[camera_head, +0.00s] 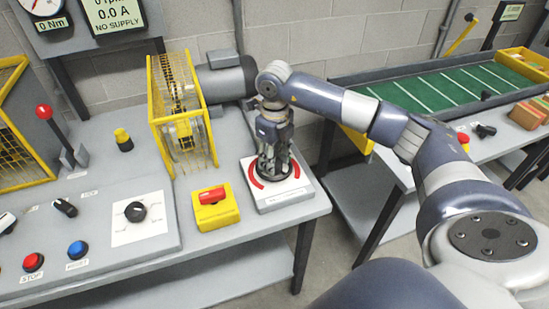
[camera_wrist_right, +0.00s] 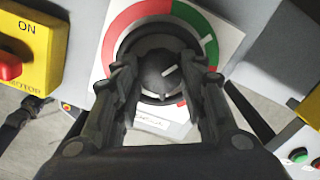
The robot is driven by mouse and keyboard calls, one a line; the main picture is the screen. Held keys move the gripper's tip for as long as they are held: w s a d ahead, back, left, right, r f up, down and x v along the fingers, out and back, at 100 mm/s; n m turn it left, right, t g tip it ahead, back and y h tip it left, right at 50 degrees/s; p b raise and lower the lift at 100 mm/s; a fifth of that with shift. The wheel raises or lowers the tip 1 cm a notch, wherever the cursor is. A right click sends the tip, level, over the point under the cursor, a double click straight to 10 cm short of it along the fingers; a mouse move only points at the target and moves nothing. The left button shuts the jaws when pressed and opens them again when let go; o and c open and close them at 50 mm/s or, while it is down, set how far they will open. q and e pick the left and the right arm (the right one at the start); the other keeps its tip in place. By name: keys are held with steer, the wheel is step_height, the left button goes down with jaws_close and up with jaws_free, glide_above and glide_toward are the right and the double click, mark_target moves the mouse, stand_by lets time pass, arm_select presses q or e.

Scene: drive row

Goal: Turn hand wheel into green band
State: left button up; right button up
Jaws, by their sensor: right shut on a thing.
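The hand wheel (camera_wrist_right: 155,43) is a dark round wheel with a hub, on a white plate (camera_head: 298,199) at the right end of the grey bench. My right gripper (camera_head: 273,172) points down over it, its fingers closed on the wheel's middle part. The right wrist view shows the fingers (camera_wrist_right: 162,75) on both sides of the hub. A red band (camera_wrist_right: 120,35) curves round the upper left and a green band (camera_wrist_right: 198,29) round the upper right. A white mark lies in the green band, and a short white line on the hub points towards it. The fingers hide part of the wheel.
A yellow box with a red switch (camera_head: 216,208) stands just left of the plate. A yellow-caged machine (camera_head: 182,115) with a grey motor (camera_head: 226,80) stands behind. A control panel (camera_head: 90,235) fills the left. A gap separates this bench from the green-topped table (camera_head: 440,90).

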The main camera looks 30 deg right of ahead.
steer(key=shift+s+a+f, duration=0.2)
steer(key=shift+s+f, duration=0.15)
steer(key=shift+f, duration=0.3)
steer(key=o, duration=1.7)
steer(key=shift+w, duration=0.1)
steer(key=o, duration=0.3)
steer(key=shift+w+f, duration=0.1)
steer(key=shift+w, duration=0.05)
steer(key=shift+o, duration=0.2)
steer(key=shift+d, duration=0.15)
steer(key=shift+r, duration=0.2)
steer(key=shift+r, duration=0.15)
step_height(320, 180, up, 12)
